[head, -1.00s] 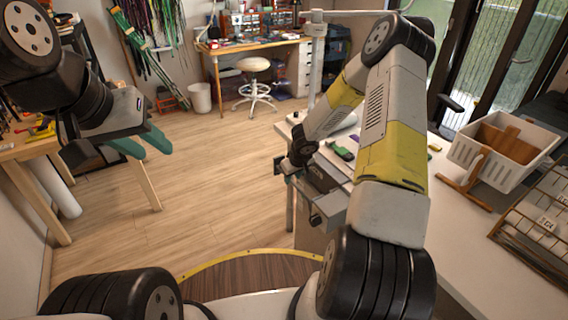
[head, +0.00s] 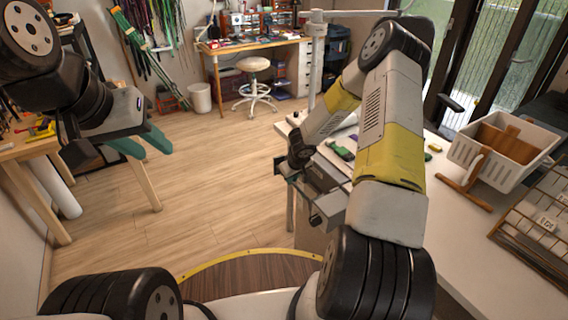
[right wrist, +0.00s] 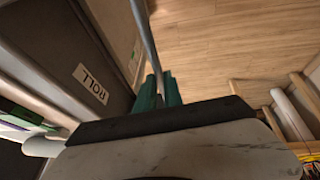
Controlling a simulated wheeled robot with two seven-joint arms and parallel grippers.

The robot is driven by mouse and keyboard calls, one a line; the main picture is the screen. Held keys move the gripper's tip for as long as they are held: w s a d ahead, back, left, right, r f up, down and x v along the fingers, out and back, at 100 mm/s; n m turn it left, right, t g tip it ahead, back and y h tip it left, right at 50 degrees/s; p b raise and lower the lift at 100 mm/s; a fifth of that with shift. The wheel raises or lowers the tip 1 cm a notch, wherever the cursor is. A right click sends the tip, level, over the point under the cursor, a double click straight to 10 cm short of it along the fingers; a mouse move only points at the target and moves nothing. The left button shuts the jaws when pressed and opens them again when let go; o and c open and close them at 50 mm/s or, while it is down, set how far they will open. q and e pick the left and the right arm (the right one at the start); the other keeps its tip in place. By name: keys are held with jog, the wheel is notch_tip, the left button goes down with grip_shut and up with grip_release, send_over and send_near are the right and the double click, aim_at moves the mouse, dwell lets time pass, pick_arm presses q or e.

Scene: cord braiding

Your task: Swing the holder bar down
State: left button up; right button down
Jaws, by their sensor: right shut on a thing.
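In the right wrist view a thin grey metal bar (right wrist: 145,35) runs down from the top edge. The green fingers of my right gripper (right wrist: 158,93) are closed around its lower end. In the head view my right gripper (head: 284,168) is at the near-left edge of the white table, partly hidden by my own arm. I cannot make out the bar clearly there. My left gripper (head: 140,143) has its green fingers apart and is empty, above the floor at the left.
The white table (head: 440,235) carries a white basket (head: 475,155) and a wire rack (head: 545,215). A stool (head: 254,85) stands farther back. The wooden floor between is clear.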

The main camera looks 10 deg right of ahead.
jog(key=s+a+f+n+t+h, duration=0.2)
jog(key=a+f+n+t+h, duration=0.3)
jog(key=h, duration=0.9)
jog(key=shift+a+f+t+h, duration=0.4)
jog(key=shift+a+f+t, duration=0.15)
jog(key=shift+f+t, duration=1.4)
jog(key=shift+s+d+f, duration=0.1)
jog(key=c, duration=1.5)
grip_release()
